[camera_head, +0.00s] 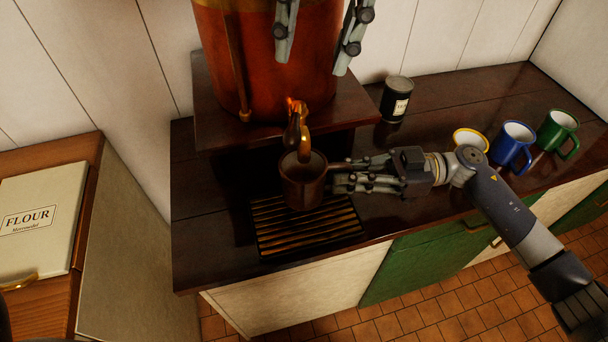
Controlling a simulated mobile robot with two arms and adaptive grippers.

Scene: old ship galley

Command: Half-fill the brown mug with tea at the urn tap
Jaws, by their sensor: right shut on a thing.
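The brown mug (303,188) is upright under the brass spout of the urn tap (305,143), above the slatted drip tray. My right gripper (334,176) comes from the right and is shut on the mug at its right side; the fingers hide the handle. The inside of the mug looks dark, and I cannot tell whether it holds any tea. No stream shows clearly at the spout. The copper-red urn (265,65) stands on a raised dark shelf. My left gripper (312,58) is in front of the urn's upper part, above the tap, fingers apart and empty.
The drip tray (290,240) lies near the counter's front edge. A dark labelled tin (396,100) stands right of the urn. Yellow (471,138), blue (512,147) and green (558,134) mugs stand at right, beyond my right arm. A flour container (38,225) is at far left.

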